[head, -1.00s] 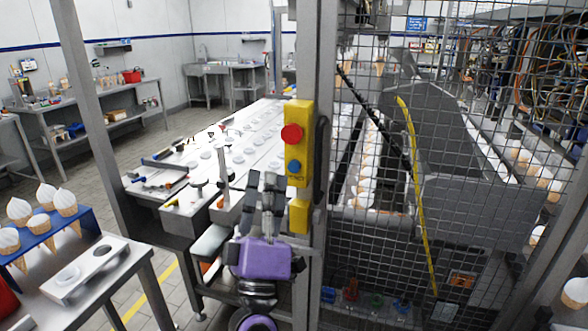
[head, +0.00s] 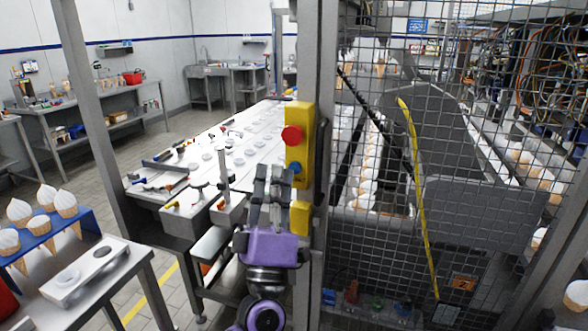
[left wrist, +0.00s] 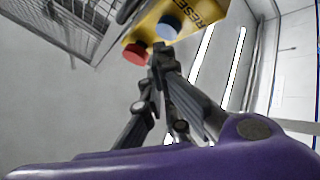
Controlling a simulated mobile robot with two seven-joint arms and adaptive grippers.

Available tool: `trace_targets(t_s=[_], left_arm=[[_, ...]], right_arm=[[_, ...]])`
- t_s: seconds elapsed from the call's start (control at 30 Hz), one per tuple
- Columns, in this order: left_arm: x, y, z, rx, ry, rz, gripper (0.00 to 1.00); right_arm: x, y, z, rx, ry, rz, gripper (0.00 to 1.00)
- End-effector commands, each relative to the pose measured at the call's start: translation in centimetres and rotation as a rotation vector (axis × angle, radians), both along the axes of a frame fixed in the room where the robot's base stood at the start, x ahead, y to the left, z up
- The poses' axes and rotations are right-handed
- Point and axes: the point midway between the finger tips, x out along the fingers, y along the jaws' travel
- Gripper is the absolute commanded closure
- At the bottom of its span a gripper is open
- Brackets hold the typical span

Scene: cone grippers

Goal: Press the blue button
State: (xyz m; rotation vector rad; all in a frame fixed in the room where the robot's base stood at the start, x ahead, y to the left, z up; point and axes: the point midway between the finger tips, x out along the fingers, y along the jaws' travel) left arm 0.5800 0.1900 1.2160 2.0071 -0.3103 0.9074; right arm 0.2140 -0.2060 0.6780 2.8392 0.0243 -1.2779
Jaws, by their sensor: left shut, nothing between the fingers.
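The yellow control box (head: 299,118) is fixed to the metal post, with a red button (head: 292,136) above a blue button (head: 296,168). My left gripper (head: 275,172) is shut and empty, pointing up, with its tips just left of the blue button and partly over it. In the left wrist view the fingertips (left wrist: 160,50) lie just below the blue button (left wrist: 168,28), beside the red button (left wrist: 135,54). I cannot tell if they touch the blue button. My right gripper is not in view.
A mesh guard (head: 375,230) stands right of the post. A smaller yellow box (head: 300,218) sits below the control box, close to my left gripper. A long work table (head: 250,135) lies behind. Ice cream cones on a blue stand (head: 75,225) are at left.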

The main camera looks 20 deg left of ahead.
Motion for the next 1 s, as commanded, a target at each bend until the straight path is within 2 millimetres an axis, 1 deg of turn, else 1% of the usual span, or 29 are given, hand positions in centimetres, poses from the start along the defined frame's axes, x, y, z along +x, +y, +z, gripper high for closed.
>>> trace_targets(t_s=[0.73,1.0], left_arm=[[0.0,0.0,0.0,0.0,0.0,0.0,1.0],[0.71,-0.05,0.09,0.001,-0.001,0.001,1.0]], right_arm=[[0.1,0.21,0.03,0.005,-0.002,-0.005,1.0],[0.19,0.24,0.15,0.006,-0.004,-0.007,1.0]])
